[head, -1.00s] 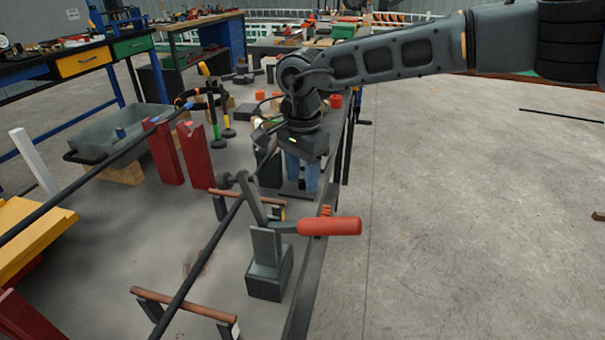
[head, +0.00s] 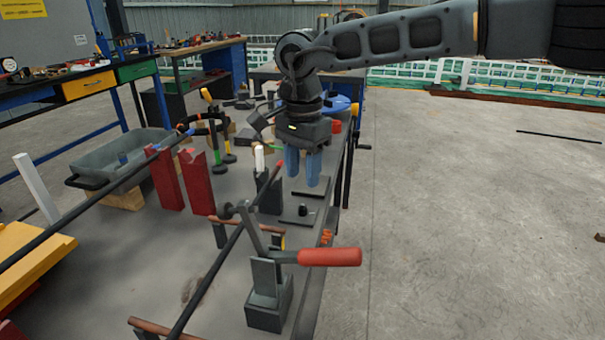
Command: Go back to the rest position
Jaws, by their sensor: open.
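My gripper (head: 304,178) has blue fingers that point down and stand apart with a gap between them. It is empty and hangs above the far right part of the grey worktable (head: 150,250). Below and in front of it stands a toggle clamp (head: 268,285) with a red handle (head: 330,257) that sticks out to the right. A long dark rebar (head: 210,270) runs diagonally across the table to the left of the clamp.
Red upright supports (head: 167,180) and a grey bin (head: 120,160) stand on the table's left side. A black and yellow tool stand (head: 217,135) is left of my gripper. A second bench (head: 95,75) is at the back left. The concrete floor (head: 470,220) on the right is mostly clear.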

